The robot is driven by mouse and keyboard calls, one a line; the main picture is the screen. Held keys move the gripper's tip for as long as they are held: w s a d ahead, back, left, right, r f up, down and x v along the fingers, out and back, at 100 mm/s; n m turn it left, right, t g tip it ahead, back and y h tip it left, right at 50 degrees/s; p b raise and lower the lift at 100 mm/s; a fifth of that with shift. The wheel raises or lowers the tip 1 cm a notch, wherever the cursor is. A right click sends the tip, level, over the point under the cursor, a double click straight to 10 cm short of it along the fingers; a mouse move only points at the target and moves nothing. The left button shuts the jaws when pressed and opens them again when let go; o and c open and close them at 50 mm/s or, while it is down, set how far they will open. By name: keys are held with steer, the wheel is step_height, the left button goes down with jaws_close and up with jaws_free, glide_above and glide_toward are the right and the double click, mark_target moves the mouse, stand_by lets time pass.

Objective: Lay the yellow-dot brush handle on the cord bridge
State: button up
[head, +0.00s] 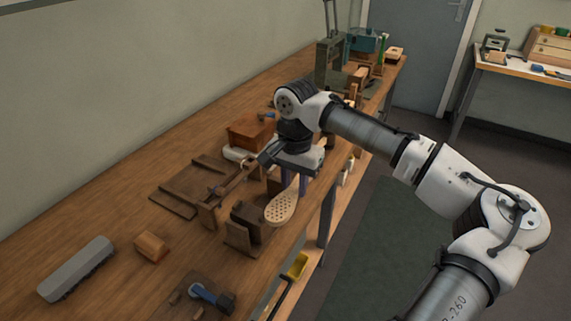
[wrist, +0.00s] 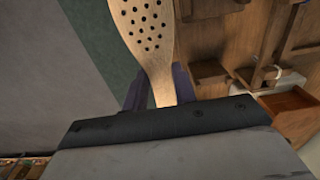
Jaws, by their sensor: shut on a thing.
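A pale wooden brush handle (head: 281,207) with a drilled, paddle-shaped head hangs from my gripper (head: 295,185). In the wrist view the handle (wrist: 146,25) runs up from between the two dark purple fingers, which are shut on its narrow end. No yellow dot is visible on the side I see. The drilled head is in front of a dark wooden stand (head: 243,226) at the bench's front edge; I cannot tell whether they touch. A wooden frame with a bar and pale cord (head: 212,206) stands just left of the stand. I cannot tell which part is the cord bridge.
The workbench (head: 115,214) carries a flat wooden tray (head: 180,190), a brown box (head: 250,131), a grey brush-like block (head: 77,268), a small wooden block (head: 151,246) and a blue-handled tool (head: 211,296). Floor is clear at right.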

steer(key=shift+w+a, duration=0.25)
steer(key=shift+w, duration=0.3)
steer(key=w+a+f+b, duration=0.1)
steer(key=w+a+b, duration=0.1)
steer(key=w+a, duration=0.2)
steer(key=shift+a+f+b, duration=0.4)
steer(key=shift+a, duration=0.8)
steer(key=shift+s+p, duration=0.1)
steer(key=shift+p, duration=0.6)
steer(key=shift+f, duration=0.15)
stand_by(0.4)
steer(key=shift+f+b, duration=0.6)
steer(key=shift+f, duration=0.65)
steer(key=shift+f, duration=0.35)
